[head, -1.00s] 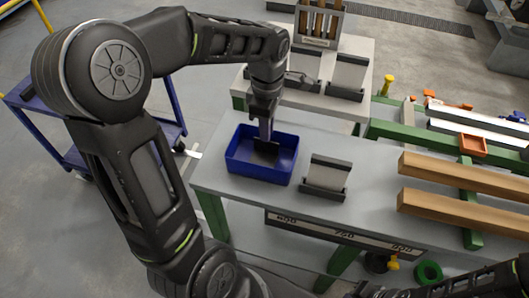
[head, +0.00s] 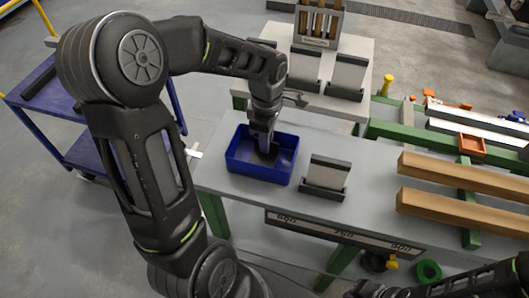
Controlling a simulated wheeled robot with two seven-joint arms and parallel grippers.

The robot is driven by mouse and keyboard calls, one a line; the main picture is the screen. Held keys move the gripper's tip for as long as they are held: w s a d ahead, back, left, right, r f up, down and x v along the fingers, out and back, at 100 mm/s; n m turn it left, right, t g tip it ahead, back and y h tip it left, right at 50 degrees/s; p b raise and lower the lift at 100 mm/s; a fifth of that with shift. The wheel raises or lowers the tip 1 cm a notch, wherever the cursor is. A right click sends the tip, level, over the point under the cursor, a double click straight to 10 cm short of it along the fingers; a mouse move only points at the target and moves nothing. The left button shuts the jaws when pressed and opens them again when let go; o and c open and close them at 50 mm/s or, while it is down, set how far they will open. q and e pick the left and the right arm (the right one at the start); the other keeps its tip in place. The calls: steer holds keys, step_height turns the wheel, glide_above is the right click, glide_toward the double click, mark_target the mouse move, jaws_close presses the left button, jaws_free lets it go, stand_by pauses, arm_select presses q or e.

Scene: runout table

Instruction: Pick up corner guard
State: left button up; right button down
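A blue bin (head: 246,172) stands on the left end of the grey table. My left gripper (head: 265,150) points down into this bin, its tips below the rim. A small dark piece (head: 268,157) shows at the tips, and it may be the corner guard, but it is too small and dark to be sure. I cannot tell whether the fingers are open or shut on it.
A grey holder with a light plate (head: 326,174) stands just right of the bin. Wooden beams (head: 465,173) lie across the right side. A second table with similar holders (head: 346,76) is behind. A blue cart (head: 92,150) stands at left.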

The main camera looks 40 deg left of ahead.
arm_select(q)
jaws_close()
stand_by(0.4)
step_height(320, 180, up, 10)
steer(key=shift+r, duration=0.1)
stand_by(0.4)
stand_by(0.5)
